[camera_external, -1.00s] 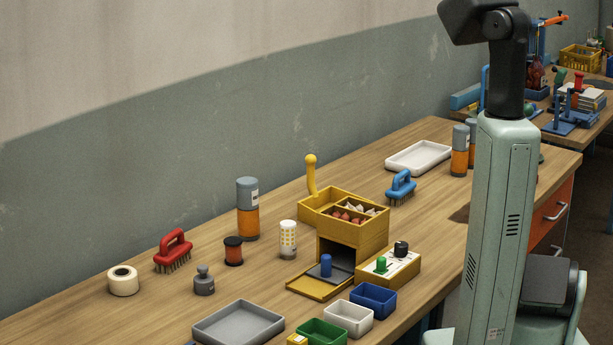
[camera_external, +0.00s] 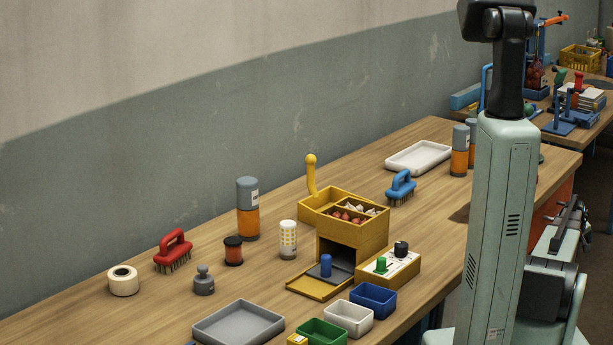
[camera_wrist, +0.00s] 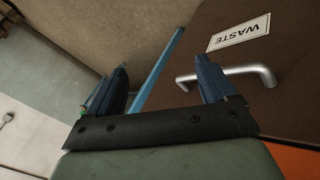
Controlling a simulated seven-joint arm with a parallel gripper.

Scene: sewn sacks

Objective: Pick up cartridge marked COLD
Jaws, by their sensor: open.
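No COLD marking is readable in either view. A grey-topped orange cylinder (camera_external: 248,209), which may be a cartridge, stands upright on the bench with a label too small to read. Two similar cylinders stand at the far right, one in front (camera_external: 460,151) and one partly hidden (camera_external: 472,133) by my arm. My gripper (camera_wrist: 162,66) is open in the wrist view, with nothing between its two dark blue fingers. It is at a brown panel (camera_wrist: 240,95) labelled WASTE, near its metal bar handle (camera_wrist: 228,75), away from the cylinders.
A yellow box (camera_external: 356,232) with open compartments and a lever stands mid-bench. Around it are a button box (camera_external: 388,269), small bins (camera_external: 373,299), a grey tray (camera_external: 238,324), brushes (camera_external: 172,251) and a white tray (camera_external: 419,158). Bare wood lies between several of them.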

